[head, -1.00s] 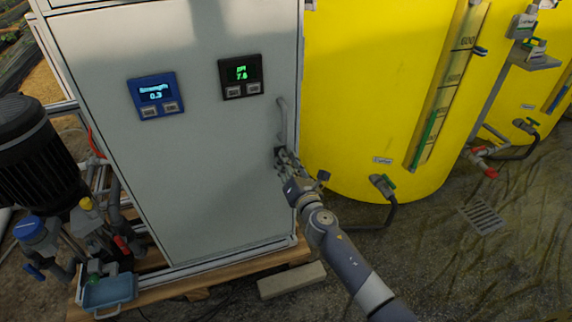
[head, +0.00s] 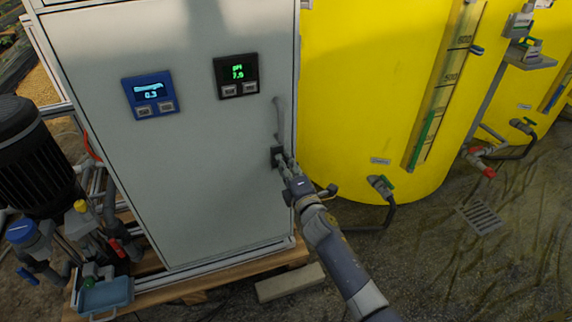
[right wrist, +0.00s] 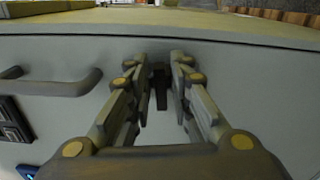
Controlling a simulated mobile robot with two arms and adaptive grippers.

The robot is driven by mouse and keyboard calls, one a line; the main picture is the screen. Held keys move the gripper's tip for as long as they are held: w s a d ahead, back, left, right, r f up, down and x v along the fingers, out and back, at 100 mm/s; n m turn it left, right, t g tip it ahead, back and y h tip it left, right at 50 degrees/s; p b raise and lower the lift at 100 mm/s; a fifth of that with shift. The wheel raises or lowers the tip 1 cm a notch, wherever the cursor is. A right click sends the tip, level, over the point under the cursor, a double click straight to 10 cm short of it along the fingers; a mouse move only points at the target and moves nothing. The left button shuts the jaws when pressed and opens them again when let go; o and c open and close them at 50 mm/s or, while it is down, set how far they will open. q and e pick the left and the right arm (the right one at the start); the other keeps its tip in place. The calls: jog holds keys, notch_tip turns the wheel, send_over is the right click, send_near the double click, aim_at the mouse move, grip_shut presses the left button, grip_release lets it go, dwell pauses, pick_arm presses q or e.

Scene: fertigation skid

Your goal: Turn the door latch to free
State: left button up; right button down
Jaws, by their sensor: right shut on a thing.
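The grey cabinet door (head: 200,190) fills the left middle of the head view, with a curved grey handle (head: 280,118) near its right edge. The handle also shows at the left of the right wrist view (right wrist: 50,85). The small dark door latch (head: 277,157) sits just below the handle. In the right wrist view the latch (right wrist: 160,85) stands upright between my fingertips. My right gripper (head: 285,163) is shut on the latch, and its fingers also show in the right wrist view (right wrist: 161,75). The fingers partly hide the latch. My left gripper is not in view.
A blue display (head: 150,94) and a black pH display (head: 236,76) are on the door. A large yellow tank (head: 375,80) stands close on the right, with a valve and hose (head: 383,187) low down. A black motor pump (head: 35,150) stands at the left.

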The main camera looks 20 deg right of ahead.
jog(key=shift+f+m, duration=0.1)
jog(key=shift+m, duration=0.5)
jog(key=c, duration=1.7)
grip_release()
jog(key=s, duration=1.2)
jog(key=shift+d, duration=0.25)
jog(key=shift+m, duration=0.3)
